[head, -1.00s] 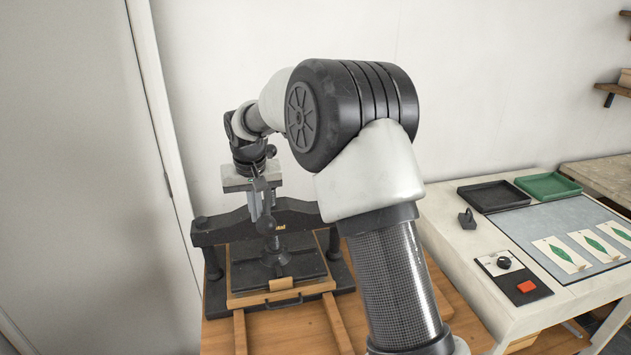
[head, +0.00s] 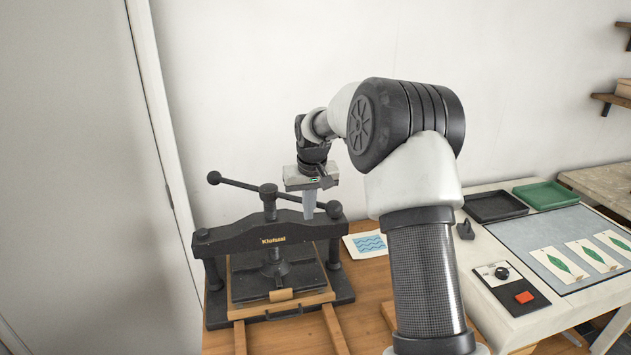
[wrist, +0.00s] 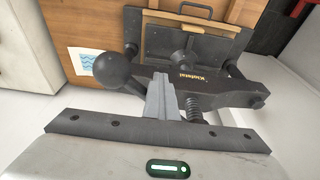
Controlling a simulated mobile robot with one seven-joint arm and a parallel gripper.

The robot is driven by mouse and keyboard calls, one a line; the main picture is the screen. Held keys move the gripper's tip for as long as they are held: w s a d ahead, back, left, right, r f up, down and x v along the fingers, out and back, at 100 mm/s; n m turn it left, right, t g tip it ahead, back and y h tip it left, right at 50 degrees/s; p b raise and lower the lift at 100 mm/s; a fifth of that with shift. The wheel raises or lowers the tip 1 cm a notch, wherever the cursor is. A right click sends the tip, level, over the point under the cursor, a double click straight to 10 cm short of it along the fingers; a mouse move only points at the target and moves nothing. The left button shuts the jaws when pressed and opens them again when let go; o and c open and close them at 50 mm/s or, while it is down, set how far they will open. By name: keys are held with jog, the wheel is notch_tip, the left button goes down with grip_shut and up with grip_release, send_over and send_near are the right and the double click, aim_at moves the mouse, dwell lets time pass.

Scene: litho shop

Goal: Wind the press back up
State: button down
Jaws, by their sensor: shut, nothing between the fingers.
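The black press (head: 225,236) stands on the wooden table. Its screw (head: 269,200) rises through the crossbeam and carries a handle bar. The bar runs across the picture, with a left ball knob (head: 214,178) and a right ball knob (head: 333,209). The dark platen (head: 274,270) is below the beam, over a wooden-edged bed; I cannot tell if they touch. My gripper (head: 309,208) is shut and empty, fingers down beside the bar near the right knob. In the wrist view the knob (wrist: 112,72) is just left of my shut fingers (wrist: 162,88); contact is unclear.
A wave-patterned print (head: 369,244) lies right of the press. Further right, a light bench holds a control panel (head: 512,286), a black tray (head: 494,207), a green tray (head: 546,193) and leaf prints on a grey mat. A pale wall or door stands close on the left.

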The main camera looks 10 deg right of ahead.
jog(key=w+d+p, duration=0.2)
jog(key=w+d, duration=0.2)
jog(key=w, duration=0.7)
jog(key=shift+d+r, duration=0.25)
jog(key=shift+d, duration=0.15)
jog(key=shift+s+f+b, duration=0.1)
jog(key=shift+b, duration=0.2)
jog(key=p+v, duration=0.1)
jog(key=v, duration=0.8)
jog(key=shift+s, duration=0.25)
dwell(0.6)
jog(key=shift+r, duration=0.3)
dwell(3.1)
